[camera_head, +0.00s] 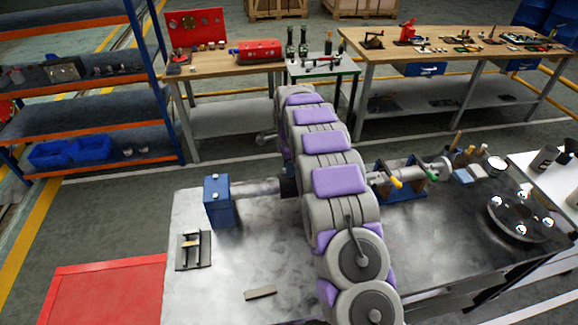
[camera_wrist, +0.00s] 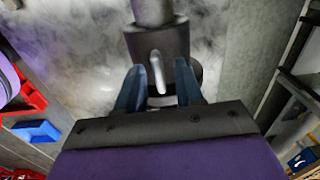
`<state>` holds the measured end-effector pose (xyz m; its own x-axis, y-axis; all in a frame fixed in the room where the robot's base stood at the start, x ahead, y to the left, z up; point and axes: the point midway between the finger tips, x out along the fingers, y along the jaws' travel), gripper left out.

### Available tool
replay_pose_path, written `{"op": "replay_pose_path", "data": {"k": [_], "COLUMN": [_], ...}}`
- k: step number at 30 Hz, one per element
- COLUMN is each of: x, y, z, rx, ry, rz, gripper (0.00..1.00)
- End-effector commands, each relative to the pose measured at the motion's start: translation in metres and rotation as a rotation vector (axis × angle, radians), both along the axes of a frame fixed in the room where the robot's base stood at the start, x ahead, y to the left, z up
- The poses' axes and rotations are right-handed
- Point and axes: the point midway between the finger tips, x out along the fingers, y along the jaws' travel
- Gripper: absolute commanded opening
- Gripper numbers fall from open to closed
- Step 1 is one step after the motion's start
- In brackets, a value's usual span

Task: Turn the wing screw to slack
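In the wrist view, a pale, narrow upright tab, which looks like the wing screw (camera_wrist: 158,72), stands out from a dark round collar (camera_wrist: 155,40) on a grey shaft (camera_wrist: 152,10). My gripper (camera_wrist: 160,68) is open, with one blue finger on each side of the tab. Gaps show between the tab and both fingers. In the head view, a grey shaft (camera_head: 255,187) runs from a blue block (camera_head: 219,203) to a dark part (camera_head: 289,188) beside my arm. My arm hides my gripper there, and the wing screw cannot be made out.
The metal bench top (camera_head: 240,265) carries a small dark fixture (camera_head: 194,250) and a loose flat bar (camera_head: 260,293). Right of my arm are a blue stand (camera_head: 405,190) with a yellow-handled lever (camera_head: 396,182) and a round flanged plate (camera_head: 523,216). The front left bench top is mostly clear.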

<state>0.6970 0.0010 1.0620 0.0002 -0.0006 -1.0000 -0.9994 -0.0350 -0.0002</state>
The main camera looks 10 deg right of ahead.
Motion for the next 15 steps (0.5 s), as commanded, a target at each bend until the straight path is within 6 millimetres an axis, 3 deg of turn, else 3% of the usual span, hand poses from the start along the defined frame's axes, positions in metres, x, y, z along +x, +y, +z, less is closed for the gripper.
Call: {"op": "replay_pose_path", "data": {"k": [8, 15], "x": [-0.0001, -0.0002], "y": [0.0, 0.0], "z": [-0.001, -0.0011], "rx": [0.0, 0.0], "ry": [0.001, 0.001], "rz": [0.0, 0.0], "gripper": [0.35, 0.12]}}
